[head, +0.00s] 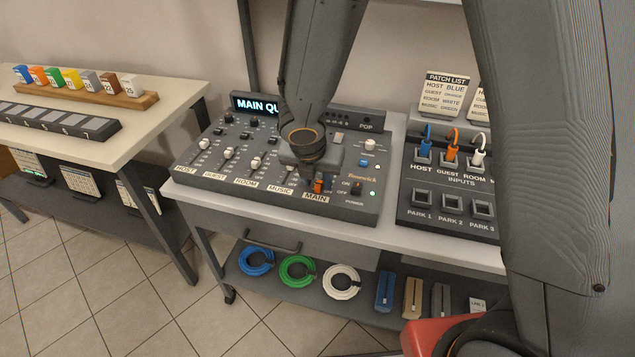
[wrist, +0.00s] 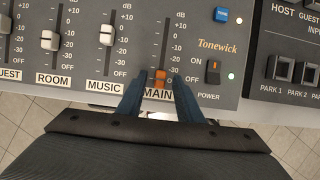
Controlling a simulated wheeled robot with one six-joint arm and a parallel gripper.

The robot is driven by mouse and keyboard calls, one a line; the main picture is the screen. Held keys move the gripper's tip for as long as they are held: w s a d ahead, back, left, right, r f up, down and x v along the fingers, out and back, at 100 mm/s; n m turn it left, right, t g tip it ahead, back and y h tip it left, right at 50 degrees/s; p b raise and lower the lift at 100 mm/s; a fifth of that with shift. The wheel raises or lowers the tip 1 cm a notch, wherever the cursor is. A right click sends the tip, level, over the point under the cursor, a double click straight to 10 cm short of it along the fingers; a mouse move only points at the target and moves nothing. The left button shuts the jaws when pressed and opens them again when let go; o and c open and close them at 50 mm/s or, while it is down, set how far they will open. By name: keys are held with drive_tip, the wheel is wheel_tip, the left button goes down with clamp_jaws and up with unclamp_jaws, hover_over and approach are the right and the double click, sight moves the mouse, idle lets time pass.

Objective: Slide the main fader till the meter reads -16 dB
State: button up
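The main fader (wrist: 159,79) has an orange cap and sits at the bottom of its slot in the wrist view, just above the MAIN label, near the lowest scale marks. It also shows in the head view (head: 318,186) below my wrist. My gripper (wrist: 156,88) is open, with one dark blue finger on each side of the fader's lower end. Gaps show between the fingers and the cap. The meter display (head: 254,105) on the mixer (head: 222,187) reads "MAIN QU"; my arm hides the rest, so no dB value shows.
Other faders with white caps, such as the music fader (wrist: 107,34), stand to the left. The power switch (wrist: 212,71) and a blue button (wrist: 221,14) are to the right. A patch panel (head: 451,180) stands beside the mixer.

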drive_tip(key=shift+w+f, duration=0.1)
drive_tip(key=shift+f, duration=0.2)
clamp_jaws()
drive_tip(key=shift+w+d+p, duration=0.4)
drive_tip(key=shift+w+p, duration=0.2)
drive_tip(key=shift+w, duration=0.5)
drive_tip(key=shift+w+d+p, duration=0.45)
drive_tip(key=shift+w+p, duration=0.2)
drive_tip(key=shift+w, duration=0.5)
drive_tip(key=shift+w+d+p, duration=0.4)
drive_tip(key=shift+w+p, duration=0.2)
drive_tip(key=shift+w, duration=0.5)
unclamp_jaws()
